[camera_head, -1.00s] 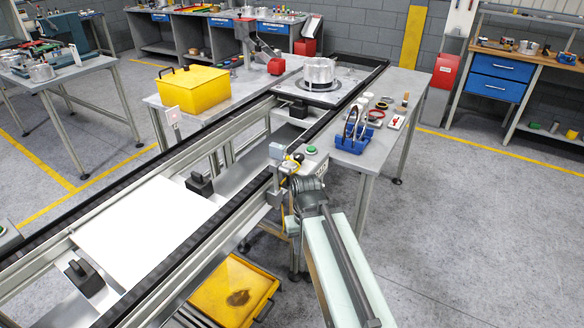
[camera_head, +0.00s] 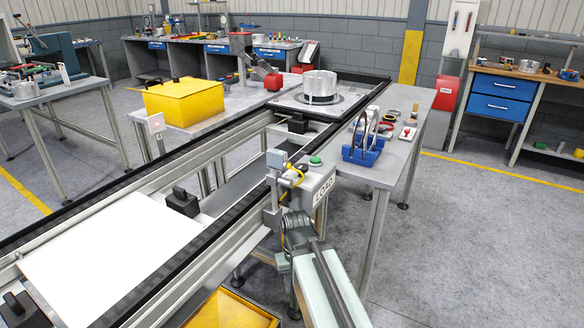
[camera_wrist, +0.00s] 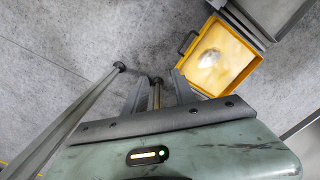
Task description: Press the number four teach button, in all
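A white plate with a red-lit button and a small mark like a 4 (camera_head: 155,124) stands on a post at the left edge of the near grey table, in the head view. It faces me, across the conveyor from my arm. My gripper shows in the wrist view (camera_wrist: 157,88), its two fingers apart with a gap between them and nothing held. It hangs over the floor near a table leg. The plate is not in the wrist view.
The black-edged conveyor frame (camera_head: 215,152) runs between my arm and the plate. A box marked LOAD (camera_head: 322,180) with a green button (camera_head: 315,161) stands close by my arm. A yellow bin (camera_head: 187,97) is behind the plate. A yellow tray (camera_wrist: 220,57) lies on the floor.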

